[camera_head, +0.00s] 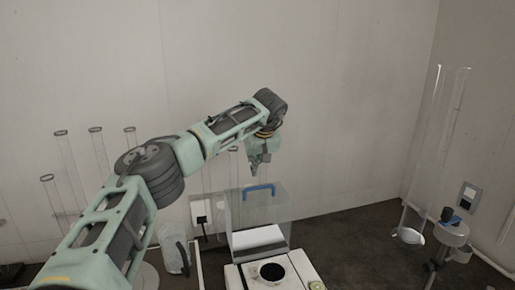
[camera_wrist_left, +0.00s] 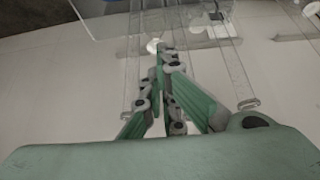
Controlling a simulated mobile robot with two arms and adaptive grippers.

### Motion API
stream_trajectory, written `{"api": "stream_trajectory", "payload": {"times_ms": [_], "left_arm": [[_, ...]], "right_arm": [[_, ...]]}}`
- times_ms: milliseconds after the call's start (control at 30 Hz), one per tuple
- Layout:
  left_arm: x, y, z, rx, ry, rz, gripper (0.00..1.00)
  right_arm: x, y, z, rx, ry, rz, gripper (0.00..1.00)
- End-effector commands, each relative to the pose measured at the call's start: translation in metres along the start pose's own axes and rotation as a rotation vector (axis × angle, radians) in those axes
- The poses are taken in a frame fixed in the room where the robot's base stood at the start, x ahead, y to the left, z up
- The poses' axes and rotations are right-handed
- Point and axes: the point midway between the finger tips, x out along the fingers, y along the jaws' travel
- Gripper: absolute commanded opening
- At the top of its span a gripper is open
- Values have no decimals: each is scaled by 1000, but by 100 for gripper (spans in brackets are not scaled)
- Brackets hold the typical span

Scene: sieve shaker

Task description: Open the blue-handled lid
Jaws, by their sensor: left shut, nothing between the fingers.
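The clear lid (camera_head: 235,215) with its blue handle (camera_head: 259,188) appears to stand upright at the back of a white machine (camera_head: 305,270). The handle is at its top edge. A dark round opening (camera_head: 271,272) in front of the lid shows uncovered. My left gripper (camera_head: 256,174) points down just above the handle, shut and empty, with no clear contact. In the left wrist view its fingers (camera_wrist_left: 165,48) are together. A clear pane (camera_wrist_left: 105,22) there, with a bit of blue at the top edge, is likely the lid. My right gripper is not in view.
Clear tubes (camera_head: 65,165) stand at the left, behind my left arm. A clear jug (camera_head: 174,250) stands left of the machine. The wall is close behind.

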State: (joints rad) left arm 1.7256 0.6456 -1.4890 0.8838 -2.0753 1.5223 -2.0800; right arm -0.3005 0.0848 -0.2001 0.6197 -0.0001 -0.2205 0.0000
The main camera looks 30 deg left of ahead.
Motion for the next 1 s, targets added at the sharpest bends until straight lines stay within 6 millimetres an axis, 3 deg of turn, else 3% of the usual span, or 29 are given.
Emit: {"api": "stream_trajectory", "payload": {"times_ms": [400,1000], "left_arm": [[-10,1,34,1,-1,2,0],[-14,1,37,0,-1,2,0]], "right_arm": [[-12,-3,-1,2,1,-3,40],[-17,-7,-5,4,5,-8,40]]}}
